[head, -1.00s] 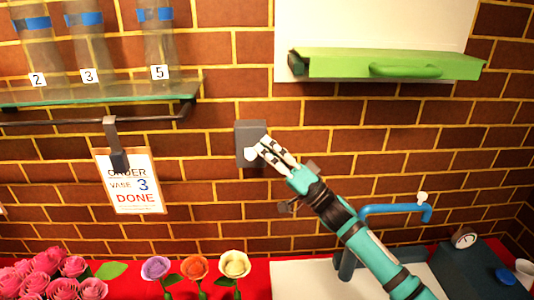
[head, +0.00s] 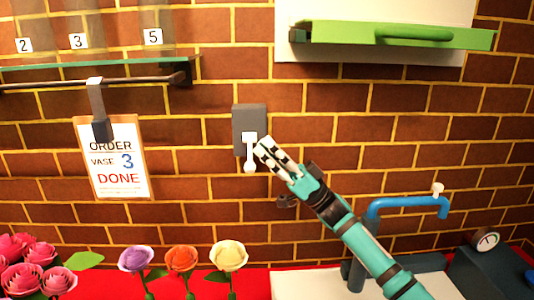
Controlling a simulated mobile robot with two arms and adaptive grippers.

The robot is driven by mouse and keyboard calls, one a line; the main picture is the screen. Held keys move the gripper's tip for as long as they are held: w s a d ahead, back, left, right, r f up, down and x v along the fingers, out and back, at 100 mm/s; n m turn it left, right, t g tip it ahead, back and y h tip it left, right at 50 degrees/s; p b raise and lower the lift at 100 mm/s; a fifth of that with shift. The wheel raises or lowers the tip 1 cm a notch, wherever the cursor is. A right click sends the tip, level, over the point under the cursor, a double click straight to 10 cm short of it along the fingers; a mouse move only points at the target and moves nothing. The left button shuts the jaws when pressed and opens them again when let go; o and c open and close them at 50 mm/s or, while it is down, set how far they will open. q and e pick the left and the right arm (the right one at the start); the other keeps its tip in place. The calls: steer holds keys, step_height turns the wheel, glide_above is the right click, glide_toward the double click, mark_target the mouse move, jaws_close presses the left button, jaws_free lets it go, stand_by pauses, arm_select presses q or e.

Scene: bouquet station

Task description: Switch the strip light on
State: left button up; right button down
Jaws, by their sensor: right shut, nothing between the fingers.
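The wall switch is a dark grey plate (head: 241,118) on the brick wall, with a white lever (head: 249,152). The lever points down, and its round knob hangs below the plate's lower edge. My right gripper (head: 264,150) is just right of the lever, its fingers together and empty. The strip light itself is not identifiable in the head view. My left gripper is not in view.
A green shelf or tray (head: 400,36) with a handle juts out at upper right. A glass shelf (head: 100,62) with numbered vases is at upper left, above an order card (head: 118,165) reading DONE. Flowers (head: 182,260) stand below, and a blue tap (head: 408,202) is at right.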

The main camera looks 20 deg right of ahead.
steer(key=v, duration=0.7)
steer(key=shift+f, duration=0.2)
steer(key=shift+w, duration=0.1)
